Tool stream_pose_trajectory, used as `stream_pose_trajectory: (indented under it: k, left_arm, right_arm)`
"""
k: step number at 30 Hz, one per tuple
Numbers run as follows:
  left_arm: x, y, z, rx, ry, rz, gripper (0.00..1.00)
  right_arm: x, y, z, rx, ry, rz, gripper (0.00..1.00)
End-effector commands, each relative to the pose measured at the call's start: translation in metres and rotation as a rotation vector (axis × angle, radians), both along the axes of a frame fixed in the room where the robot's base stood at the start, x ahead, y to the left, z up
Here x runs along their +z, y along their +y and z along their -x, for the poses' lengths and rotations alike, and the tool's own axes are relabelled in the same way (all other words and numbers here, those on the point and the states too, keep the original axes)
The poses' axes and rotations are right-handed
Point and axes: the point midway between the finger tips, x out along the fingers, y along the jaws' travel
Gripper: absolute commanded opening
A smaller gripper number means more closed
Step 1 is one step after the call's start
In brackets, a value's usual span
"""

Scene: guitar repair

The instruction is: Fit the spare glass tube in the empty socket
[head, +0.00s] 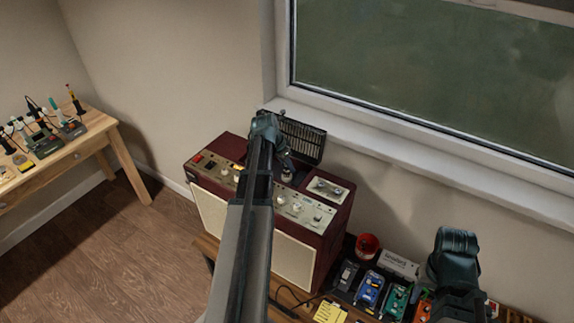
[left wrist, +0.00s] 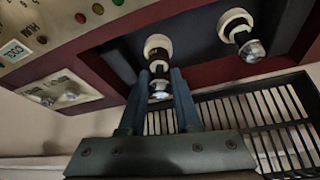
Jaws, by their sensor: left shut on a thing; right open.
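The maroon amplifier (head: 232,147) stands below the window, and its dark recessed bay (left wrist: 195,45) shows in the left wrist view. My left gripper (head: 287,170) is over the back of the amplifier. In the left wrist view it (left wrist: 160,78) is shut on a glass tube (left wrist: 160,90) with a silvery end. The tube is in line with a cream socket (left wrist: 157,44); I cannot tell whether it is fully seated. Another tube (left wrist: 251,49) stands in the neighbouring cream socket (left wrist: 235,19). My right gripper (head: 457,285) is open, over the pedals at the lower right; its fingertips are unclear.
A black slatted grille (head: 303,141) leans behind the amplifier by the window sill. Several pedals (head: 370,288), a red round container (head: 367,245) and a white box (head: 399,264) lie right of the amplifier. A wooden side table (head: 95,130) with tools is at the far left.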

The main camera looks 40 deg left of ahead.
Motion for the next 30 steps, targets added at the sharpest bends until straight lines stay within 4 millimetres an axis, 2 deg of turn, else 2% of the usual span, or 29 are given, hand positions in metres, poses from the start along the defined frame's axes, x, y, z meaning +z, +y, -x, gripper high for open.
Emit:
stream_pose_trajectory:
  k: [30]
  left_arm:
    - [-0.014,0.000,0.000,0.000,0.000,0.000,0.01]
  right_arm:
    - [-0.014,0.000,0.000,0.000,0.000,0.000,0.50]
